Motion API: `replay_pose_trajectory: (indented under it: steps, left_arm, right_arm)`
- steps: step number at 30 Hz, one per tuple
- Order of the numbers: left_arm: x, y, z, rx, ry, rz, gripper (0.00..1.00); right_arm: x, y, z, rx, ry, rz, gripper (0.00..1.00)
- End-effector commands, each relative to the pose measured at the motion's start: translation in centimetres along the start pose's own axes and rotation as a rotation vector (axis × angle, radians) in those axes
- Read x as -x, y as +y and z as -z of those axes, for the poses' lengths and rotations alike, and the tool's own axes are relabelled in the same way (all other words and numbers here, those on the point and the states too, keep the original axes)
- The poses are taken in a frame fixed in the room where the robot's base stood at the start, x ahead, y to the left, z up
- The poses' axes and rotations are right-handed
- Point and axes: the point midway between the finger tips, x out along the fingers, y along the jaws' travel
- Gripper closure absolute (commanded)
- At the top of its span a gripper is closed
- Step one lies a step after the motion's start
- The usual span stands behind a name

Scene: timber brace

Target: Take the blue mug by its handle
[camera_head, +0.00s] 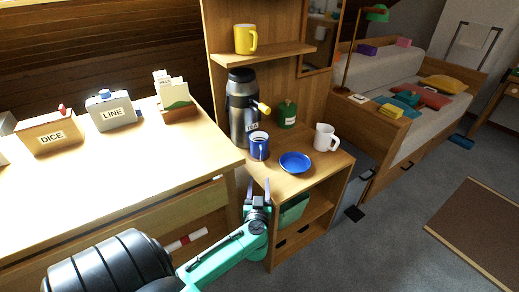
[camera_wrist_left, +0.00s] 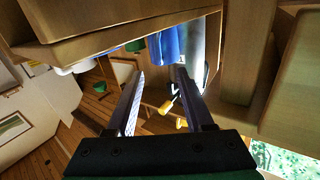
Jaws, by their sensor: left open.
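The blue mug (camera_head: 259,146) stands upright on the small wooden cabinet, in front of the steel flask (camera_head: 241,110). In the left wrist view the blue mug (camera_wrist_left: 166,45) shows near the top, partly cut off by the wooden edge. Its handle is hard to make out in either view. My left gripper (camera_head: 258,184) is open and empty, in front of the cabinet edge and below the mug in the head view. In the left wrist view its two fingers (camera_wrist_left: 158,80) stand apart with nothing between them. My right gripper is not in view.
A blue bowl (camera_head: 295,162), a white mug (camera_head: 325,137) and a green canister (camera_head: 287,113) share the cabinet top (camera_head: 272,178). A yellow mug (camera_head: 245,38) sits on the shelf above. A desk (camera_head: 130,160) with labelled boxes adjoins at left.

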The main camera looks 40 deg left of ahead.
Motion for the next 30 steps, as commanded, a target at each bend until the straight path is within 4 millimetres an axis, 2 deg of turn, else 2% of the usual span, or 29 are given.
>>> replay_pose_trajectory:
  steps: [3,6,8,11,18,21,26,27,29,30]
  left_arm:
    - [-3.4,0.0,-0.2,0.001,0.008,0.001,0.48]
    - [-5.7,0.1,-0.2,0.001,0.005,-0.001,0.48]
    - [-6.6,0.1,-0.2,0.001,0.005,-0.001,0.48]
    - [-7.6,0.1,-0.2,0.000,0.005,-0.002,0.48]
    - [-11.5,0.3,-0.5,0.002,0.005,-0.001,0.48]
    - [-12.3,0.3,-0.3,0.001,0.004,-0.002,0.48]
    - [-12.4,0.3,-0.1,0.001,0.003,-0.003,0.48]
    - [-12.4,0.3,-0.1,0.001,0.003,-0.003,0.52]
    - [-12.3,0.3,-0.1,0.001,0.003,-0.003,0.75]
    - [-12.3,0.3,-0.1,0.001,0.003,-0.003,0.90]
  right_arm:
    - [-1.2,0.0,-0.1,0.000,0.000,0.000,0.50]
    - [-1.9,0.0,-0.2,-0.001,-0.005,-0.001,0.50]
    - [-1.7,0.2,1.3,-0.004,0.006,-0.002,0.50]
    - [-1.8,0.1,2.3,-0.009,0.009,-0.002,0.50]
    - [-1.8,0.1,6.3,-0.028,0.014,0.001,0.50]
    - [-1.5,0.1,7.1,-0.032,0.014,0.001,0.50]
    - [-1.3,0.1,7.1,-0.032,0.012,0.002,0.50]
    - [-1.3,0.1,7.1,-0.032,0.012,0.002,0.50]
    - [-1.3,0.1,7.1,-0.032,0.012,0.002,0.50]
    - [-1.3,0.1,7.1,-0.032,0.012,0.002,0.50]
